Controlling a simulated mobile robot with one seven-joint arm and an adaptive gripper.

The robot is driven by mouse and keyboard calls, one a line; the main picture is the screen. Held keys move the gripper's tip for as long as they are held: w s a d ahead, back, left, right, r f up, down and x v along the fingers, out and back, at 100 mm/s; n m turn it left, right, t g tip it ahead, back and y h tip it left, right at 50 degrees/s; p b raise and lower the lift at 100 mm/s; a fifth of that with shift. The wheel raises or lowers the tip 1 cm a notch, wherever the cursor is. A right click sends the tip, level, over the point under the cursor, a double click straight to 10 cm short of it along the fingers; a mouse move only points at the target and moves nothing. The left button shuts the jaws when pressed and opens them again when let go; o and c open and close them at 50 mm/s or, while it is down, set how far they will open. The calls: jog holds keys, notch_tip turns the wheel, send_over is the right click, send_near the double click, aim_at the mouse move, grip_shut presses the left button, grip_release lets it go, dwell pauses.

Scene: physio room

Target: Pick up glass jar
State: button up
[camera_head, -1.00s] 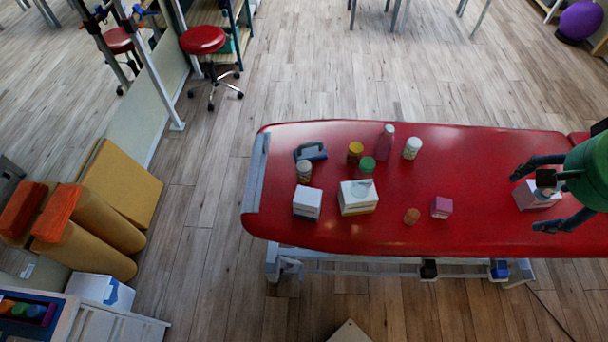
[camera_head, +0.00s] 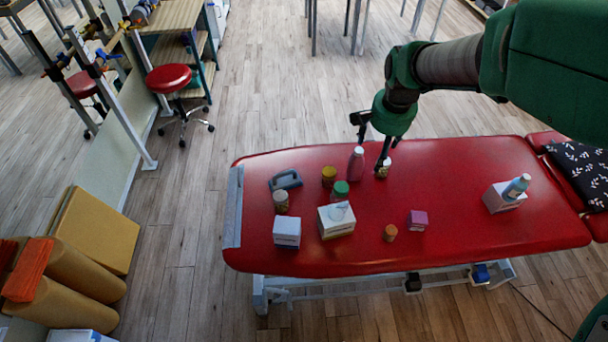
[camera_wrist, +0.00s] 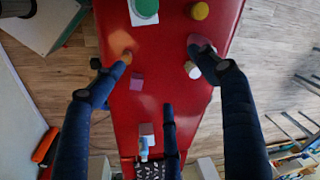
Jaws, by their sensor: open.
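Several small jars stand on the red treatment table (camera_head: 330,255), and I cannot tell which is the glass jar. One has a yellow lid (camera_head: 329,176), one a green lid (camera_head: 340,190), one a pale lid (camera_head: 281,200). A whitish jar (camera_head: 384,168) stands at the back, partly hidden by my finger. A small orange jar (camera_head: 390,232) stands in front. My gripper (camera_head: 372,140) is open and empty at the table's back edge, above and beside the whitish jar. In the wrist view its fingers spread over the table, with the whitish jar (camera_wrist: 192,70) by the right finger.
A tissue box (camera_head: 335,222), a white box (camera_head: 287,232), a grey device (camera_head: 285,179) and a pink box (camera_head: 417,220) are nearby. A bottle (camera_head: 516,187) is on a box at right. The table's right-centre is clear.

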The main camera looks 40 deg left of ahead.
jog(key=s+a+f+g, duration=0.1)
jog(key=s+a+f, duration=0.3)
jog(key=a+f, duration=0.85)
jog(key=h+p, duration=0.1)
jog(key=p, duration=0.1)
send_over(279, 196)
jog(key=shift+g, duration=0.3)
notch_tip(279, 196, down, 14)
jog(key=shift+d, duration=0.1)
jog(key=shift+f, duration=0.15)
jog(key=shift+f+b, duration=0.3)
jog(key=shift+f, duration=3.85)
jog(key=shift+f, duration=0.1)
jog(key=shift+f+b, duration=0.3)
jog(key=shift+f, duration=2.15)
jog(key=shift+c, duration=0.3)
